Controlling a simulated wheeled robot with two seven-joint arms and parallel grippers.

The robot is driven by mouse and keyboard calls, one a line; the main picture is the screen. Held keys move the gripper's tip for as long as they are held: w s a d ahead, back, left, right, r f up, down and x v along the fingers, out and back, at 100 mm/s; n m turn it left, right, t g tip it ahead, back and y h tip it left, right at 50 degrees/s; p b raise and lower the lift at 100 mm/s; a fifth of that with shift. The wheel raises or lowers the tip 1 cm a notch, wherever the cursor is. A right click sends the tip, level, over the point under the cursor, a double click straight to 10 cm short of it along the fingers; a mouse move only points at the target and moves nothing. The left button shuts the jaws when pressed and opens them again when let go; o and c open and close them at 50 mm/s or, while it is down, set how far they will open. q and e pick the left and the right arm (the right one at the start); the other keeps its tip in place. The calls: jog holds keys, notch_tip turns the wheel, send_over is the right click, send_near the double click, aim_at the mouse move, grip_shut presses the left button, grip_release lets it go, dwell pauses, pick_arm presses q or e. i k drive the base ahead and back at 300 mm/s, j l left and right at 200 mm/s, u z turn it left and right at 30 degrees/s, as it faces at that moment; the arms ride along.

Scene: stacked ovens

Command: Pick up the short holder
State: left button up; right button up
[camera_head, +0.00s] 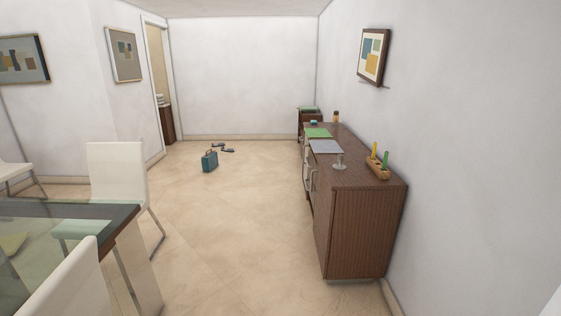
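A small brown wooden holder (378,171) stands on the near right part of the long brown sideboard (360,220), close to the right wall. A yellow stick (374,150) and a green stick (386,160) stand upright in it. It is the only holder I can make out clearly. Neither of my grippers is in view, and nothing is seen touching the holder.
A clear glass (339,161), a grey sheet (326,147), a green sheet (317,133) and a small bottle (336,117) are on the sideboard. A teal case (210,161) stands on the floor. A glass table (60,212) and white chairs (117,172) fill the left.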

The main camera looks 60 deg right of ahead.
aim_at(338, 166)
jog(key=z, duration=2.6)
jog(key=i+z, duration=0.1)
jog(key=z, duration=0.25)
jog(key=j+z, duration=0.15)
jog(key=z, duration=0.25)
jog(key=i+j+z, duration=0.1)
jog(key=z, duration=0.25)
